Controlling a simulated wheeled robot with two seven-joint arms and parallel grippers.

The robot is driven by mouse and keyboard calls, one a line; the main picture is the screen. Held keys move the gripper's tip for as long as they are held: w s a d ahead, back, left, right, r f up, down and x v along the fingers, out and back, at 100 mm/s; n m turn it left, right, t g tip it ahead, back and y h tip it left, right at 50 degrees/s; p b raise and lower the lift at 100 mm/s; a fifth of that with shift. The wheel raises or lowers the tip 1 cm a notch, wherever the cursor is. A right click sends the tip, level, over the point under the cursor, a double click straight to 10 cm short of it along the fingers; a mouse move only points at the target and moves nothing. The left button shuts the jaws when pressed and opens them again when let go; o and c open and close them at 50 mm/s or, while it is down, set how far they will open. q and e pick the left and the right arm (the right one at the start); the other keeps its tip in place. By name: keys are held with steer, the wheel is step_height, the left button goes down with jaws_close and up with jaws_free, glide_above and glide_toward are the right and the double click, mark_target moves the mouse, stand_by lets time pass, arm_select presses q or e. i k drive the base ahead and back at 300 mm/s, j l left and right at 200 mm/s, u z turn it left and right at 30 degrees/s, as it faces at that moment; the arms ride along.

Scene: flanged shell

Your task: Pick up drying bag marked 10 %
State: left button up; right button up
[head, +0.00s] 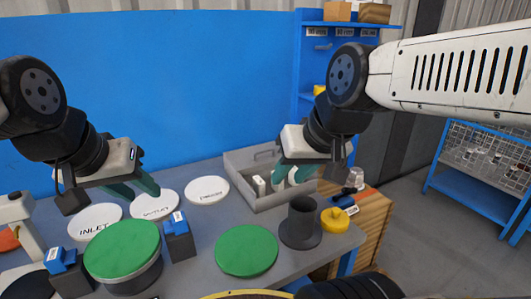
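A grey open tray (272,200) on the table holds several small pale upright packets, likely the drying bags. One pale packet (259,186) stands left of my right gripper. Another (293,177) shows between or just behind its fingers. Their markings are too small to read, so I cannot tell which is 10 %. My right gripper (291,178) reaches down into the tray with its teal fingers apart; no grasp is visible. My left gripper (136,191) hangs above the white discs at the left, fingers apart and empty.
White discs marked INLET (95,220) and OUTLET (155,204) and a third disc (207,190) lie left of the tray. A green-topped drum (122,250), green disc (246,250), dark flanged tube (301,222) and yellow part (335,219) stand in front.

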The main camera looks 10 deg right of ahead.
mark_target(259, 184)
steer(key=k+j+z, duration=0.2)
steer(key=z, duration=0.25)
steer(key=i+l+u, duration=0.25)
steer(key=l, duration=0.15)
steer(key=i+l+u, duration=0.1)
steer(key=l+u, duration=0.15)
steer(key=l, duration=0.2)
steer(key=i+l+u, duration=0.25)
steer(key=l, duration=0.25)
steer(key=l+u, duration=0.25)
steer(key=l, duration=0.2)
